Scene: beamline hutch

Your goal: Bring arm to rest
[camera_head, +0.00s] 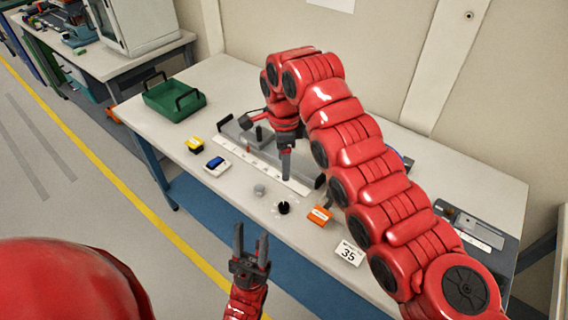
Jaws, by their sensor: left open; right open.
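My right arm, red and jointed, comes in from the lower right and arches over the table (225,85). Its gripper (286,172) points down above the grey fixture and the white ruled strip (258,166); the fingers show edge-on as one dark bar. I cannot tell whether the fingertips touch the strip. My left gripper (252,238) is lower in the picture, in front of the table's near edge, with two dark fingers pointing up, apart and empty. Part of the grey fixture (236,131) is hidden behind the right gripper.
On the table stand a green tray (163,103) with dark handles, a yellow-black block (195,145), a blue-white item (216,166), a grey piece (259,190), a black knob (284,207), an orange block (320,215) and a "35" card (349,253). A grey device (472,228) lies right.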

